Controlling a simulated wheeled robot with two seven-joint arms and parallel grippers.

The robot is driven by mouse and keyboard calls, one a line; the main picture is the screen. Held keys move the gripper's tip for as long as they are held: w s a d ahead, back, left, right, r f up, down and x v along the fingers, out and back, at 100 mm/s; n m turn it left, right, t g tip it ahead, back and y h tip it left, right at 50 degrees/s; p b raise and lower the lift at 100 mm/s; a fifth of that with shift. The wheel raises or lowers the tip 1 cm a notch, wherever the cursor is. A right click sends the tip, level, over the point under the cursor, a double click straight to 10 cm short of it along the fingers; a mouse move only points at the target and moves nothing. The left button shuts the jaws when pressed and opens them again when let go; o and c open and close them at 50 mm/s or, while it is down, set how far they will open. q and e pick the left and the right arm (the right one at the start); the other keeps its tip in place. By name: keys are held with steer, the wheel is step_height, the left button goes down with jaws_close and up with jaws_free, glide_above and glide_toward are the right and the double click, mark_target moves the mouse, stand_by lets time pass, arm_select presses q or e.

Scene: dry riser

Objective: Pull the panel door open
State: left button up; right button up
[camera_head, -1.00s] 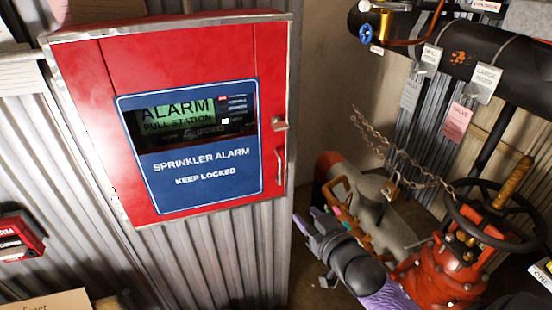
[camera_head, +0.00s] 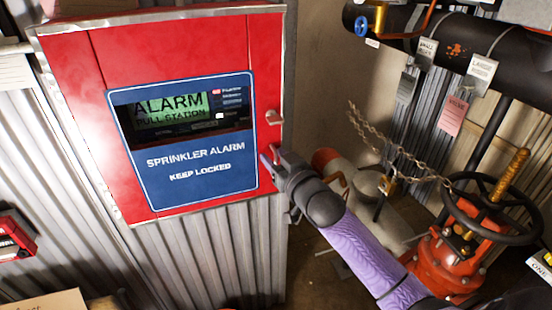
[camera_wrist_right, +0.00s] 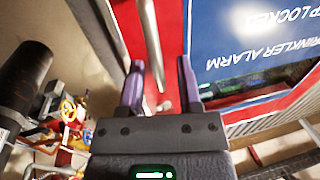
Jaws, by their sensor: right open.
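The red panel door (camera_head: 185,60) with its blue "Sprinkler Alarm" sign (camera_head: 200,160) looks shut in the head view. A small metal latch (camera_head: 273,117) sits near its right edge. My right gripper (camera_head: 268,160) is at the door's lower right edge and hides the pull handle there. In the right wrist view my right gripper (camera_wrist_right: 160,78) is open, its purple fingers apart. The silver bar handle (camera_wrist_right: 152,42) appears between them, closer to the left finger. I cannot tell whether they touch. My left gripper is not in view.
A black pipe (camera_head: 450,50) with tags runs above. A red box (camera_head: 15,235) is at the left.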

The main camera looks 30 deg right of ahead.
jaws_close()
stand_by(1.3)
